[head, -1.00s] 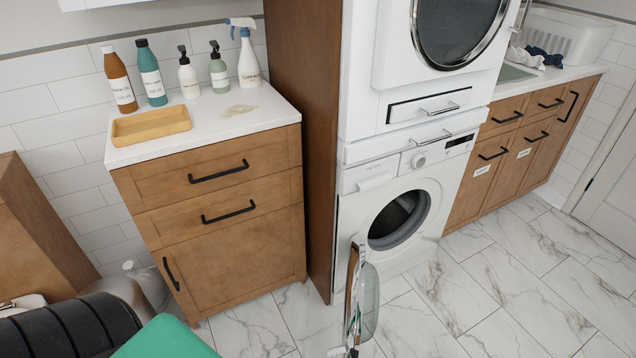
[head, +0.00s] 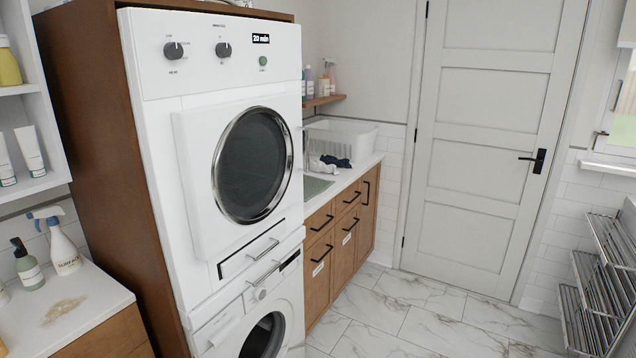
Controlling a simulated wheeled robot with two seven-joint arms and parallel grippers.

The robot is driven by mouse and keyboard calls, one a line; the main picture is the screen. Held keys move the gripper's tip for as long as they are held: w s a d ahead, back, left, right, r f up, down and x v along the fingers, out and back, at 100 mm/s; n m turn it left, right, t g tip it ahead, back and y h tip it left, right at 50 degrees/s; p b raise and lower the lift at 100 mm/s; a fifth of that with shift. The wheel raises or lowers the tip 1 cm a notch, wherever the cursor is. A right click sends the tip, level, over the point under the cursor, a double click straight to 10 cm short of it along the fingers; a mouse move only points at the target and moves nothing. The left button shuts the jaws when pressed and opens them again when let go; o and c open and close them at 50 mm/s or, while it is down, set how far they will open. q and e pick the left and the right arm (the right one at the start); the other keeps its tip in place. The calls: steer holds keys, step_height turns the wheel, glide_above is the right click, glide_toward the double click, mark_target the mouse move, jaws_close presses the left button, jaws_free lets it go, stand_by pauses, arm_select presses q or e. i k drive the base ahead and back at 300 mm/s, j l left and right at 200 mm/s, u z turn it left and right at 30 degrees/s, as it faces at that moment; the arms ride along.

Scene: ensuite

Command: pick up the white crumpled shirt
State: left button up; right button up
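A small white crumpled cloth (head: 318,167), which looks like the shirt, lies on the far counter by the sink, in front of the white basket. A dark navy crumpled cloth (head: 338,162) lies just to its right, close against it. Both are small in the head view, so their exact shape is hard to tell. Neither of my grippers shows in the head view.
A dryer (head: 252,165) stacked on a washer (head: 265,335) stands left of the counter (head: 345,178). A white basket (head: 345,138) sits behind the cloths. A closed door (head: 475,150) and a metal rack (head: 600,270) stand right. The marble floor (head: 400,315) is clear.

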mark_target(316, 166)
steer(key=j, duration=1.25)
steer(key=l, duration=0.55)
steer(key=k+l+u, duration=0.1)
steer(key=l, duration=0.5)
steer(key=i+l, duration=0.2)
steer(key=l, duration=0.15)
steer(key=i+l+u, duration=0.15)
steer(key=l, duration=0.2)
steer(key=i+l, duration=0.2)
steer(key=l, duration=0.15)
steer(key=i+l+u, duration=0.1)
steer(key=l, duration=0.3)
steer(key=i+l+u, duration=0.1)
steer(key=l, duration=0.25)
steer(key=i+l, duration=0.2)
steer(key=i, duration=0.25)
steer(key=i+l, duration=0.2)
steer(key=i, duration=0.2)
steer(key=i+l, duration=0.2)
steer(key=i, duration=0.25)
steer(key=i+l, duration=0.2)
steer(key=i, duration=0.25)
steer(key=i+l, duration=0.2)
steer(key=i, duration=0.2)
